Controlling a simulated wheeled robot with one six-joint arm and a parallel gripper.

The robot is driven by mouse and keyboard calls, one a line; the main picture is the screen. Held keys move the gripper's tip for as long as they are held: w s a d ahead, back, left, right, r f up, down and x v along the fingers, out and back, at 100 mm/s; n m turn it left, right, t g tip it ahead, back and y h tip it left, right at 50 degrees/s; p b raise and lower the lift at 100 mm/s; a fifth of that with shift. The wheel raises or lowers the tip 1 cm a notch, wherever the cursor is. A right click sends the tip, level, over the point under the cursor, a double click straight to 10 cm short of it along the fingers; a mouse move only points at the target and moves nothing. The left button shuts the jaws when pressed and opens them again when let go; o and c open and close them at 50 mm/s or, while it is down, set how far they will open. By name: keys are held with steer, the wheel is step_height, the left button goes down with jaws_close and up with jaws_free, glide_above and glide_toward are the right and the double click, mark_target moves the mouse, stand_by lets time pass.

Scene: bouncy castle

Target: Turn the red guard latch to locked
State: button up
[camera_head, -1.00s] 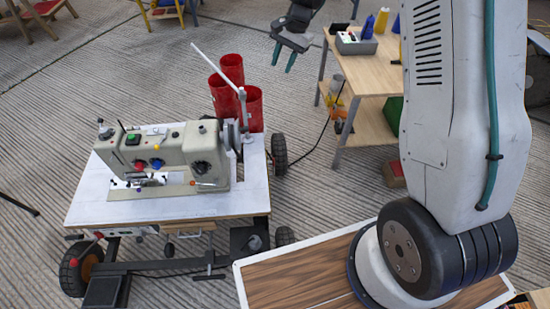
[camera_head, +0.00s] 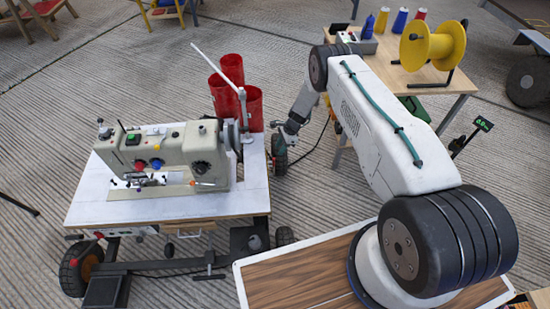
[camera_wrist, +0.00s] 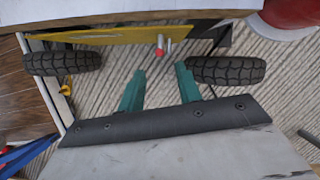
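The sewing machine (camera_head: 165,160) stands on a white-topped wheeled cart (camera_head: 100,212). A small red part (camera_head: 98,236) shows at the cart's front left. In the wrist view a red-tipped metal rod (camera_wrist: 159,52) shows at the cart's side, just beyond my gripper (camera_wrist: 159,72). I cannot tell which red part is the guard latch. My gripper's two green fingers are apart with nothing between them. In the head view my wrist hangs beside the cart's right side; the fingers are not clear there.
The cart's dark wheels (camera_wrist: 225,70) flank my fingers in the wrist view. A wooden workbench (camera_head: 440,82) with a yellow spool (camera_head: 432,45) stands behind my arm. Ridged floor lies between.

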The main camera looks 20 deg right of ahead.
steer(key=x, duration=0.8)
jaws_close()
